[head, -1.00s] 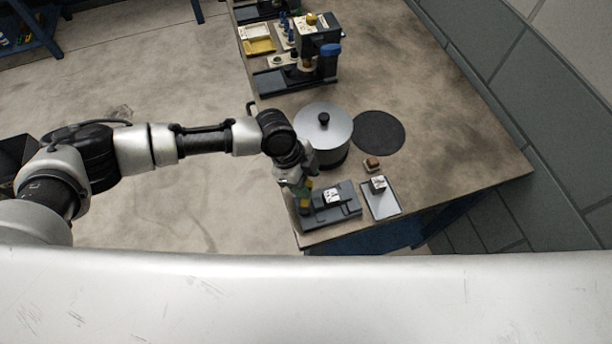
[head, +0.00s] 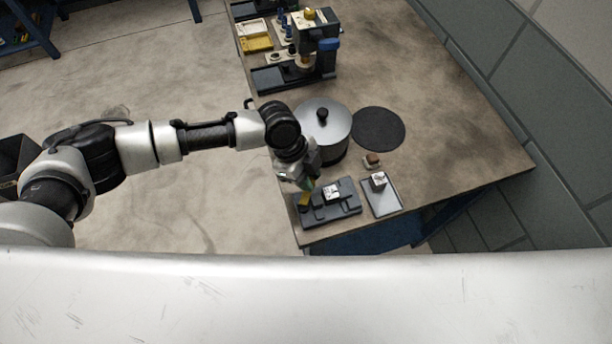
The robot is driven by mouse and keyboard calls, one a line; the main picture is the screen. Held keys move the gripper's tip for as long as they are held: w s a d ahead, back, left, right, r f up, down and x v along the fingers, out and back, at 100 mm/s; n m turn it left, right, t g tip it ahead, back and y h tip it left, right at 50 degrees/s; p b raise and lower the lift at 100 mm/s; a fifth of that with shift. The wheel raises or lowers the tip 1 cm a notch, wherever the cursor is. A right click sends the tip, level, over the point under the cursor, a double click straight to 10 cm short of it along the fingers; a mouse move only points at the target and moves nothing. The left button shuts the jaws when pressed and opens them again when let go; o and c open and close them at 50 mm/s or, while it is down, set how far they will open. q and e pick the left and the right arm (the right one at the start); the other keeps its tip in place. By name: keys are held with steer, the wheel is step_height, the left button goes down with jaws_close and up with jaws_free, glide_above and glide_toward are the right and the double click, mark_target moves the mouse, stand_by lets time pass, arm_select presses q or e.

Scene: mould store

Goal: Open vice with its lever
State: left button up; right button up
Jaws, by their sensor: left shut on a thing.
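The dark grey vice (head: 345,208) sits at the near left corner of the workbench. A white block with black marks (head: 332,192) is on it, between or on its jaws; I cannot tell how tightly it is held. My left gripper (head: 308,184) points down at the vice's left end, over a yellow part (head: 303,199) that looks like the lever's handle. The gripper is shut on the lever, though its fingers are small and partly hidden by the wrist. My right gripper is out of view.
A grey tray (head: 390,206) with another marked block (head: 378,180) lies right of the vice. A small brown-topped piece (head: 371,161), a lidded metal pot (head: 334,119) and a round black mat (head: 378,130) are behind. A press-like machine (head: 316,45) stands farther back. The bench's right side is clear.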

arm_select(q)
steer(key=o, duration=0.9)
steer(key=shift+d, duration=0.1)
steer(key=shift+r, duration=0.1)
steer(key=shift+b+v, duration=1.3)
steer(key=shift+v, duration=4)
